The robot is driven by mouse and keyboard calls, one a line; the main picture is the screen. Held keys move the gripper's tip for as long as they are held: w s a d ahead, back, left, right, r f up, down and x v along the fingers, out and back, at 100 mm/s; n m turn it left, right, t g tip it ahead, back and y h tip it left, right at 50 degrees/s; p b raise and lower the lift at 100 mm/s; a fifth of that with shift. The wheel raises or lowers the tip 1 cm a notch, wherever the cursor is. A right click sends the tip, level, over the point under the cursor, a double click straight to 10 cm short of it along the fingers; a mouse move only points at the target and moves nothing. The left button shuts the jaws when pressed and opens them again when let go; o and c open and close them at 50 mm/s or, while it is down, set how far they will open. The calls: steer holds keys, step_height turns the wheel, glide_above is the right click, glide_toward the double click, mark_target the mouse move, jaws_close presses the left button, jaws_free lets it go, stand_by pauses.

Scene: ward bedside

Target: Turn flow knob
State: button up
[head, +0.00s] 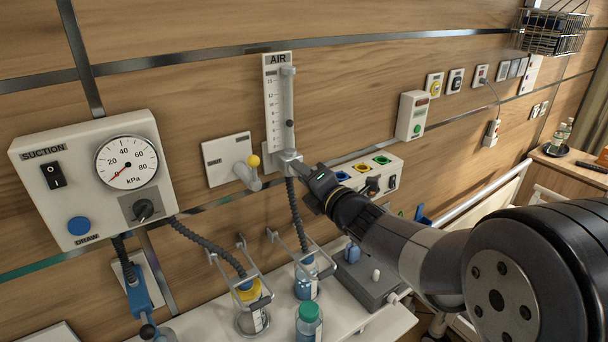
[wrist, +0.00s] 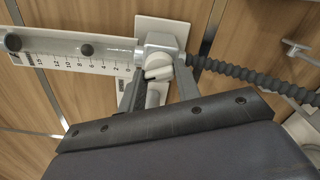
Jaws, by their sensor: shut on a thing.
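The AIR flowmeter (head: 278,105) is mounted upright on the wood wall, with a scale plate and a tube holding a dark float. Its white flow knob (wrist: 157,68) sits at the base of the tube, on the valve body (wrist: 160,42). My gripper (wrist: 154,84) is shut on the knob, with one dark finger on each side of it. In the head view my gripper (head: 306,183) reaches the flowmeter's base from the right and hides the knob. In the wrist view the scale (wrist: 85,58) lies sideways, with the float (wrist: 87,49) at about mid-scale.
The suction unit (head: 97,175) is on the wall at left. A yellow-knobbed wall lever (head: 253,162) is close left of my gripper. A corrugated hose (head: 297,213) hangs below the flowmeter. Coloured outlets (head: 363,168) are just right. Bottles (head: 309,322) stand on the shelf below.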

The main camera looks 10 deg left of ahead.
steer(key=o, duration=1)
steer(key=shift+c, duration=0.2)
steer(key=shift+d, duration=0.1)
steer(key=b+v, duration=0.1)
steer(key=v, duration=0.9)
steer(key=shift+s+d+b, duration=0.2)
steer(key=shift+s+b, duration=0.05)
steer(key=shift+b, duration=0.1)
steer(key=shift+a, duration=0.1)
steer(key=p+x, duration=0.1)
steer(key=x, duration=0.9)
steer(key=shift+w+a+p, duration=0.2)
steer(key=shift+w+p, duration=0.05)
steer(key=shift+p, duration=0.05)
